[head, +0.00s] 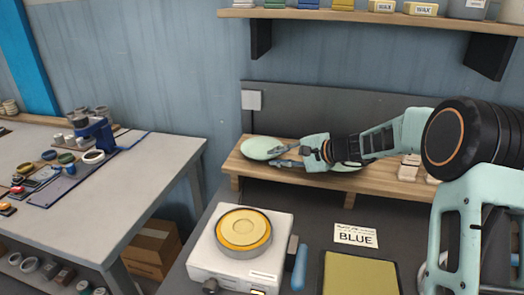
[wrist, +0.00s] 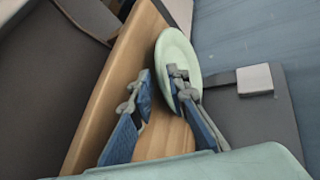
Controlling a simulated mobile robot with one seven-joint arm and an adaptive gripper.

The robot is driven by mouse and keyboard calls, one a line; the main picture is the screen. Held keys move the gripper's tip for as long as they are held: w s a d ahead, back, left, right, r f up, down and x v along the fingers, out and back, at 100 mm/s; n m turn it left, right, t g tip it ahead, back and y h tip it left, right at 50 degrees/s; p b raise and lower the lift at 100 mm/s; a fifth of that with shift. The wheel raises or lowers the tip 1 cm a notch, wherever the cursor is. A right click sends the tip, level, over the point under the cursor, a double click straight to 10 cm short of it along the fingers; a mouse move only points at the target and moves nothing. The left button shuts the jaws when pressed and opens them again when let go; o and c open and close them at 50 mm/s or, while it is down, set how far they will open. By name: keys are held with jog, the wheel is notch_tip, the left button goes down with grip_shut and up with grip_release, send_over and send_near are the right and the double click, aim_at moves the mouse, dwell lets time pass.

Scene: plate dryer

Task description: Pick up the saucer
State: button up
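A pale green saucer (head: 262,148) lies at the left end of the wooden shelf. In the wrist view the saucer (wrist: 179,50) is beyond my fingertips. My gripper (head: 277,157) reaches in from the right, just over the shelf at the saucer's right edge. In the wrist view my gripper (wrist: 158,76) is open with nothing between its fingers. One finger overlaps the saucer's lower part; the other is over the bare wood beside it. I cannot tell whether a finger touches the saucer. Another pale green round piece (head: 346,167) shows partly behind my gripper.
The wooden shelf (head: 236,163) runs along the wall, with small pale blocks (head: 409,166) farther right. Below are a white device with a yellow disc (head: 244,230), a BLUE card (head: 356,235) and a mat (head: 358,275). An upper shelf (head: 330,15) holds several tins.

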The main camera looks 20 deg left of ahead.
jog(key=shift+w+a+f, duration=0.2)
jog(key=shift+a+f, duration=0.15)
jog(key=shift+a, duration=0.2)
jog(key=shift+c, duration=0.4)
grip_shut()
jog(key=shift+r, duration=0.15)
